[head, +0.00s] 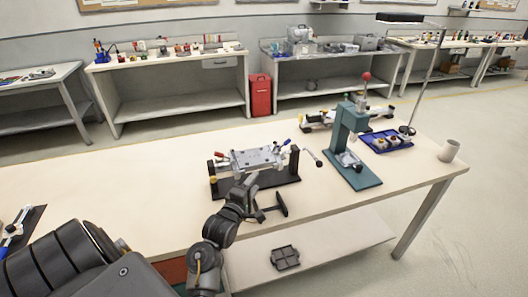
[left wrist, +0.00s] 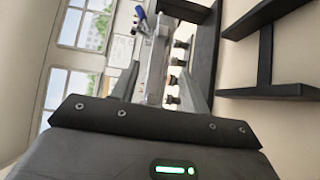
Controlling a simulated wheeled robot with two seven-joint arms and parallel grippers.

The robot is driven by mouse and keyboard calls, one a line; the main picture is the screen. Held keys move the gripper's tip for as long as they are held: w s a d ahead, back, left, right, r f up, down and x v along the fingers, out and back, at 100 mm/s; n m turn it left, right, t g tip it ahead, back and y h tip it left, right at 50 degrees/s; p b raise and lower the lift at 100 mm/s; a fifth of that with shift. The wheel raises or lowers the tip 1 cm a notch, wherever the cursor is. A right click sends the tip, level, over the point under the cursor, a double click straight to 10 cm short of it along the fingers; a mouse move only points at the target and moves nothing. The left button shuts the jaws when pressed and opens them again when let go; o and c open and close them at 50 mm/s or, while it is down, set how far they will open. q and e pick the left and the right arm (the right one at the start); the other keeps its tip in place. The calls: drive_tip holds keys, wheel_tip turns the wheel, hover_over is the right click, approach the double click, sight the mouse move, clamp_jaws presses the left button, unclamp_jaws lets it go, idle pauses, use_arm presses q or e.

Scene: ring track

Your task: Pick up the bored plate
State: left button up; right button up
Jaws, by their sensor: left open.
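A grey metal plate (head: 255,158), which looks like the bored plate, lies in a black-ended clamping fixture (head: 285,179) on the workbench. Toggle clamps with red and blue handles stand around it. In the left wrist view, grey metal of the plate or fixture (left wrist: 156,70) shows nearly edge-on beyond the fingers. My left gripper (head: 249,181) is at the fixture's front side in the head view, over its near edge. Its two fingers are apart in the left wrist view (left wrist: 160,85), with no clear hold on anything. Whether they touch the plate cannot be told. My right gripper is out of view.
A black bracket (head: 277,206) stands just right of my left gripper. A green press (head: 350,140) stands right of the fixture, with a blue tray (head: 386,141) and a beige cup (head: 449,150) beyond. The bench top left of the fixture is mostly clear.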

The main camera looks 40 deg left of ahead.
sight(265, 166)
use_arm(q)
drive_tip(key=shift+w+r, duration=0.1)
drive_tip(key=shift+w, duration=0.1)
drive_tip(key=x, duration=0.4)
drive_tip(key=shift+w+a+r+p, duration=0.1)
drive_tip(key=shift+a+r+p, duration=0.1)
drive_tip(key=shift+p, duration=0.1)
drive_tip(key=shift+w+a+f, duration=0.1)
drive_tip(key=shift+w, duration=0.65)
drive_tip(key=p+x, duration=0.1)
drive_tip(key=x, duration=0.3)
drive_tip(key=shift+w+a, duration=0.2)
drive_tip(key=shift+w, duration=0.05)
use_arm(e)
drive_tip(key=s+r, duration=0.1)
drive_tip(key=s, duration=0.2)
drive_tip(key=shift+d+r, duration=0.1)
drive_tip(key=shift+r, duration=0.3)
